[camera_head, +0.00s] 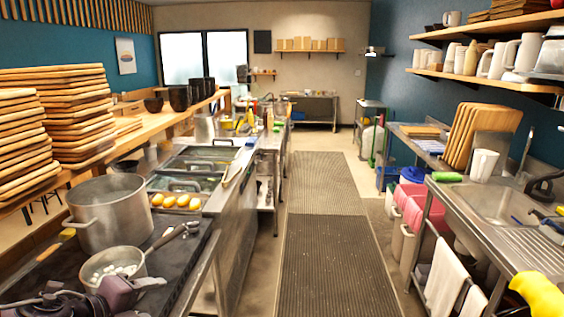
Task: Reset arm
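No beans can be made out.
A large metal pot (110,215) and a pan (113,262) of white pieces stand on the left stove. Stacked wooden boards (75,105) are at the left. A sink counter (490,210) with a yellow item (540,293) is at the right. The matted aisle (335,260) between is clear.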

